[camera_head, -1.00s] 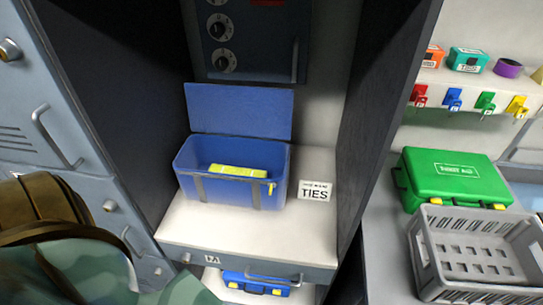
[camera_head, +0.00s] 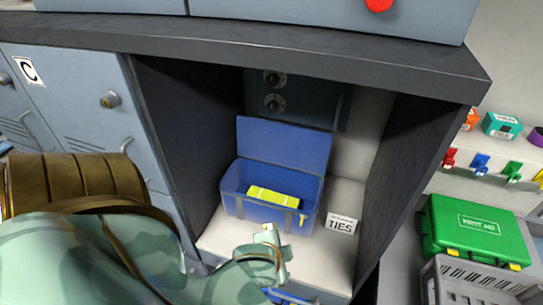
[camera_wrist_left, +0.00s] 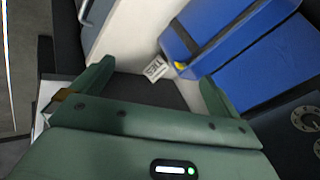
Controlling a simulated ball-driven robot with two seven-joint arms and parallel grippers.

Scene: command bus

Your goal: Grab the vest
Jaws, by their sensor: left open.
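A folded yellow bundle, which looks like the vest (camera_head: 272,196), lies inside an open blue box (camera_head: 262,213) in the locker compartment. The box's lid stands up at the back. My left gripper (camera_head: 268,246) is in front of the box and below it in the head view, apart from the vest. In the left wrist view, its green fingers (camera_wrist_left: 153,78) are spread with nothing between them in their grip. The blue box (camera_wrist_left: 232,35) is at the upper right there, and the vest is not visible. My right gripper is not in view.
A TIES card (camera_head: 341,224) stands right of the box. Dark compartment walls (camera_head: 408,150) and a thick top edge (camera_head: 250,47) bound the opening. A green first aid case (camera_head: 474,231) and a grey crate (camera_head: 470,280) are at the right. Grey lockers (camera_head: 75,100) stand left.

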